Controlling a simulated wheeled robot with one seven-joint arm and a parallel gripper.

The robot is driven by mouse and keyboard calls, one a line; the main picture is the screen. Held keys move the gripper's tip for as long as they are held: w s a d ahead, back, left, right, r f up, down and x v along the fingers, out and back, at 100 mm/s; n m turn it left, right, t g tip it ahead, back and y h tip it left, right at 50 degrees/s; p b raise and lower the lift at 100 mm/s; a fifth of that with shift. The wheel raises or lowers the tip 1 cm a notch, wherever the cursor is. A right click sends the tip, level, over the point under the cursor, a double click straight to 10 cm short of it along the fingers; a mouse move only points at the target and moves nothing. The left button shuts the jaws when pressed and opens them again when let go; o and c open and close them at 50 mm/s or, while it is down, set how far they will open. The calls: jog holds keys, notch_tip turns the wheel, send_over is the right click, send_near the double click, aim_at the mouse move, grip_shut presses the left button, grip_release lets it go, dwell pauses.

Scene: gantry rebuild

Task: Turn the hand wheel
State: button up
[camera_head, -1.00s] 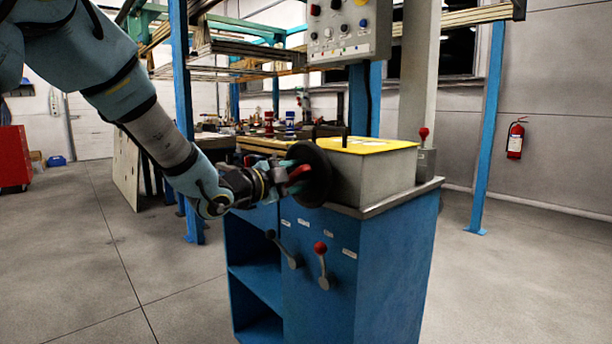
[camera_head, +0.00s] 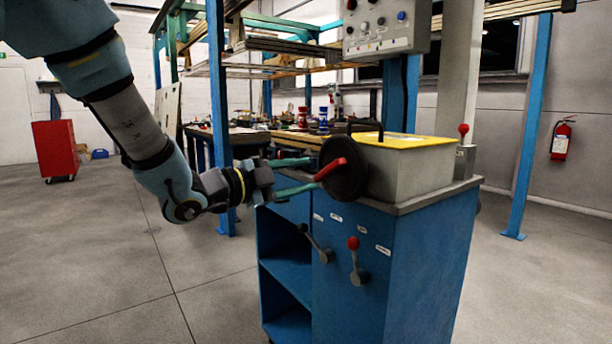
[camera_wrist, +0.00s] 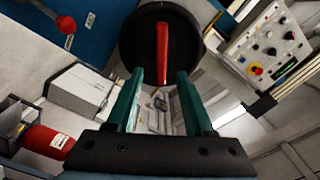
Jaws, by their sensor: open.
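The hand wheel (camera_head: 346,168) is a black disc on the left end of the grey box on the blue cabinet. A red handle bar (camera_head: 331,168) crosses its face. In the wrist view the black wheel (camera_wrist: 140,42) is at the top centre, with its red bar (camera_wrist: 162,52) pointing down toward my gripper. My gripper (camera_head: 312,170) has two green fingers, spread open and facing the wheel. In the wrist view the fingers (camera_wrist: 160,75) lie to either side of the bar's near end. I cannot tell whether they touch it.
The blue cabinet (camera_head: 400,260) has two levers on its front, one with a red knob (camera_head: 353,243). A grey box with a yellow top (camera_head: 410,140) sits on it. A control panel (camera_head: 385,28) hangs above. A blue post (camera_head: 217,100) stands behind my arm.

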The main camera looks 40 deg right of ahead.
aim_at(339, 169)
jog(key=p, duration=0.7)
jog(key=w+r+p, duration=0.1)
jog(key=p, duration=0.6)
jog(key=shift+d+r+n, duration=0.2)
jog(key=shift+d+n, duration=0.1)
jog(key=shift+d, duration=0.05)
jog(key=d+p, duration=0.2)
jog(key=d, duration=0.1)
jog(key=d+f+p, duration=0.1)
jog(key=d+p, duration=0.2)
jog(key=d, duration=0.1)
jog(key=s+d+p, duration=0.1)
jog(key=d+p, duration=0.2)
jog(key=shift+d+f, duration=0.15)
jog(key=shift+f, duration=0.2)
jog(key=shift+c, duration=0.2)
grip_shut()
